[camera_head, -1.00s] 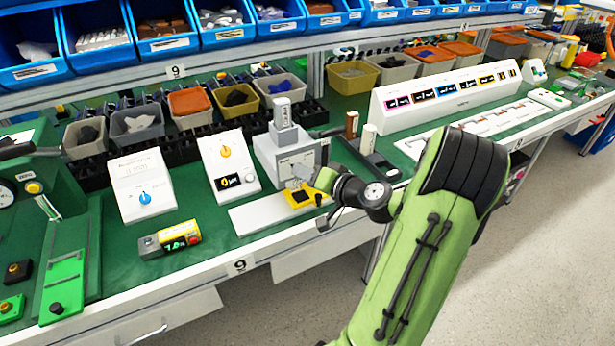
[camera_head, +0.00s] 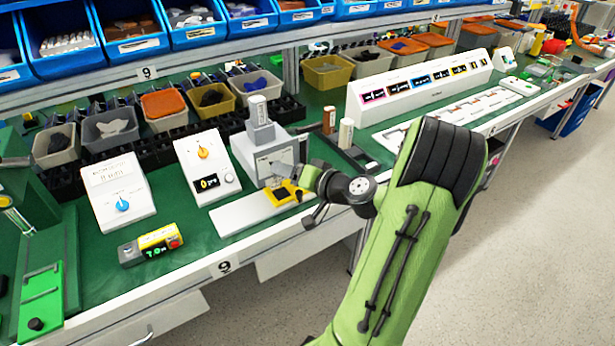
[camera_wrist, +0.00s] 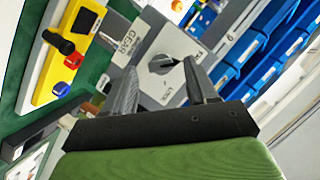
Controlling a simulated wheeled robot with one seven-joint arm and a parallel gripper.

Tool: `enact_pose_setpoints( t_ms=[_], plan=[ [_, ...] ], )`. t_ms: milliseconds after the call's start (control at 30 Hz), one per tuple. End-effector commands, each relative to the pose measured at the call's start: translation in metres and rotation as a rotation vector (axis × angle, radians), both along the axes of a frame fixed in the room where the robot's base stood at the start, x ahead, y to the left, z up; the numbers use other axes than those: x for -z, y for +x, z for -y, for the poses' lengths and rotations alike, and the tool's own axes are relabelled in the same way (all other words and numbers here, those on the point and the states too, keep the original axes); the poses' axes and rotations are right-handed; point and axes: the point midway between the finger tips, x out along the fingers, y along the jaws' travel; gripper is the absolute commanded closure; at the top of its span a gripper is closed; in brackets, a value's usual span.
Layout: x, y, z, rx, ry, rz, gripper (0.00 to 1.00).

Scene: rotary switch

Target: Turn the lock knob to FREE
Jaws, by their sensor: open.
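The lock knob (camera_wrist: 163,63) is a round grey knob with a black pointer, on the grey face of a device in the wrist view. The pointer aims to the right of the picture. A label beside it reads like LOCK; another near the pointer is too small to read. My gripper (camera_wrist: 161,85) is open, with one finger on each side of the knob in the picture; I cannot tell whether they touch it. In the head view the grey device (camera_head: 247,155) stands on the bench, and my gripper (camera_head: 312,178) is at its front right. The knob cannot be made out there.
A yellow-grey box (camera_head: 150,245) lies near the bench edge.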

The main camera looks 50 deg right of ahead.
Motion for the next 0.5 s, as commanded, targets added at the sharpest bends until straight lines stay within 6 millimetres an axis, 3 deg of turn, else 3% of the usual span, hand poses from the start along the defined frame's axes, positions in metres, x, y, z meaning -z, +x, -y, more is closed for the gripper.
enact_pose_setpoints(
  t_ms=[300, 500],
  plan=[
    [-0.027, -0.086, 0.001, 0.010, -0.001, 0.000, 0.43],
    [-0.038, -0.127, 0.000, 0.005, -0.002, 0.000, 0.43]
  ],
)
